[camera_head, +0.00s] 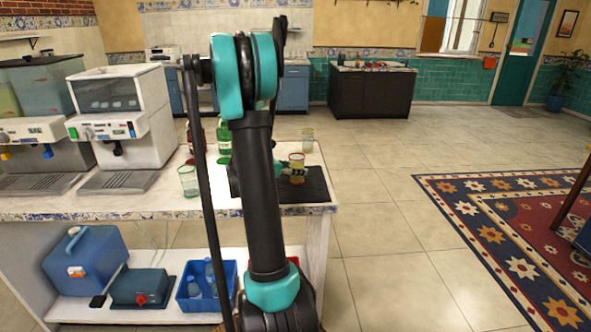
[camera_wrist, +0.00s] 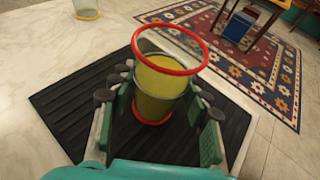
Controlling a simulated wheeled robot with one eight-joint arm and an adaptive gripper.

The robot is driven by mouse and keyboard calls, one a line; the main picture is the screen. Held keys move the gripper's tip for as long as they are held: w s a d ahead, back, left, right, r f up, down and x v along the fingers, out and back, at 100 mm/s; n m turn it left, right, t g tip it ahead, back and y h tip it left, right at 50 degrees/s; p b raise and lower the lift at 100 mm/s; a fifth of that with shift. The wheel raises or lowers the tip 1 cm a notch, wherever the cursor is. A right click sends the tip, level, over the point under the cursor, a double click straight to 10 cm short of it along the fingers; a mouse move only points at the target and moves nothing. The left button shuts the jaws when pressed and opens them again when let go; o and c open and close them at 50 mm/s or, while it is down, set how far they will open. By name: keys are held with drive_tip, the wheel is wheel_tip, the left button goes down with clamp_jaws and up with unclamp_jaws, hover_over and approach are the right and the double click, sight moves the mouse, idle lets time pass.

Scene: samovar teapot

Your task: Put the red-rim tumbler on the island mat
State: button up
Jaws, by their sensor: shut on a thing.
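The red-rim tumbler (camera_wrist: 160,85) stands upright between my fingers in the wrist view. It is clear with a red rim, a red base and a yellow inside. My gripper (camera_wrist: 158,118) is shut on its sides. Below it lies a black ribbed mat (camera_wrist: 75,105). I cannot tell whether the tumbler's base touches this mat. In the head view the tumbler (camera_head: 297,159) shows at the counter's right end, above the black mat (camera_head: 317,186), with my gripper (camera_head: 298,175) around it. My arm hides part of the mat there. A dark island (camera_head: 370,93) stands far back; no mat can be made out on it.
Another tumbler (camera_head: 308,139) stands behind the mat, and a greenish glass (camera_head: 188,181) stands left of my arm. Green and red bottles (camera_head: 223,138) and a white drink machine (camera_head: 120,115) share the counter (camera_head: 150,203). Open tiled floor (camera_head: 375,215) and a patterned rug (camera_head: 500,225) lie to the right.

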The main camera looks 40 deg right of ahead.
drive_tip(key=shift+f, duration=0.15)
drive_tip(key=o, duration=1.2)
drive_tip(key=shift+c, duration=0.2)
drive_tip(key=shift+a+r, duration=0.2)
drive_tip(key=shift+r, duration=0.05)
drive_tip(key=w+v, duration=0.1)
drive_tip(key=v, duration=1)
drive_tip(key=s+a+f+m+t+y, duration=0.1)
drive_tip(key=s+a+f+m+y, duration=0.3)
drive_tip(key=a, duration=0.5)
drive_tip(key=s+a+f+m+t+y, duration=0.1)
drive_tip(key=s+a+f+m+y, duration=0.3)
drive_tip(key=s+a+m, duration=0.4)
drive_tip(key=s+a+f+m+t+y, duration=0.1)
drive_tip(key=s+a+f+m+y, duration=0.4)
drive_tip(key=a, duration=0.5)
drive_tip(key=s+m, duration=0.1)
drive_tip(key=s, duration=0.1)
drive_tip(key=shift+s+m+y, duration=0.3)
drive_tip(key=shift+s+m, duration=0.1)
